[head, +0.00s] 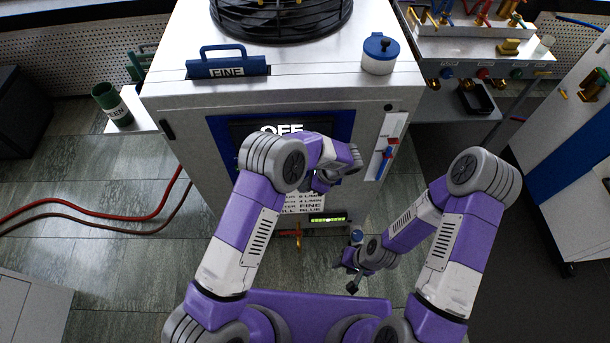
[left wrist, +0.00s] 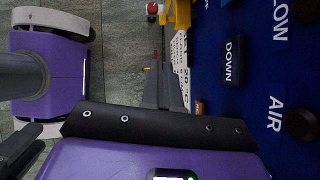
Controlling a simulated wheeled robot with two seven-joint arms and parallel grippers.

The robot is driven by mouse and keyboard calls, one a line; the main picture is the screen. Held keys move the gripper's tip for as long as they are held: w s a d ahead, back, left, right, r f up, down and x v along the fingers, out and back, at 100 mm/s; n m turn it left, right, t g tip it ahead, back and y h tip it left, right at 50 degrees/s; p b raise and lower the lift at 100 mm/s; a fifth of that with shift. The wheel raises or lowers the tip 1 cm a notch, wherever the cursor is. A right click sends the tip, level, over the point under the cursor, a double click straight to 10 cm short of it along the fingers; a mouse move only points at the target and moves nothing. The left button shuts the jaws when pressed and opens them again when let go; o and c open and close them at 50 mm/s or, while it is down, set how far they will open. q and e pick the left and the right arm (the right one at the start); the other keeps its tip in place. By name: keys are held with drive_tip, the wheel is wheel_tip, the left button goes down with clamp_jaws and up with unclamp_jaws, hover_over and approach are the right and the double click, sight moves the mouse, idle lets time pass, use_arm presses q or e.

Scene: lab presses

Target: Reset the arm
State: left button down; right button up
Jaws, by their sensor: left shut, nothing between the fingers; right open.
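My left arm reaches up to the front of the white cabinet (head: 180,115), with its gripper (head: 320,186) in front of the panel under the "OFF" display (head: 281,130). In the left wrist view its grey fingers (left wrist: 165,88) are shut and empty, beside a blue panel (left wrist: 225,125) with a black "DOWN" button (left wrist: 234,61). I cannot tell whether they touch the panel. My right gripper (head: 346,277) is open and empty, low in front of the cabinet's right side, pointing down. The left arm partly hides the display and the white text label below it.
A blue "FINE" plate (head: 226,68) with a handle and a blue-lidded white jar (head: 380,54) stand on the cabinet top. A green cup (head: 112,104) stands on a side shelf at left. Red hoses (head: 90,203) cross the floor at left. A bench (head: 460,50) stands at right.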

use_arm(q)
drive_tip(key=shift+f, duration=0.1)
drive_tip(key=s+a+f+n+g+h, duration=0.1)
drive_tip(key=s+f+n+g+h, duration=0.3)
drive_tip(key=s+f+n+h, duration=0.6)
drive_tip(key=s+a+r+n+t, duration=0.1)
drive_tip(key=s+a+n+t, duration=0.3)
drive_tip(key=s+n, duration=0.7)
drive_tip(key=shift+s+a+h, duration=0.3)
drive_tip(key=shift+a+h, duration=0.05)
drive_tip(key=shift+h, duration=0.05)
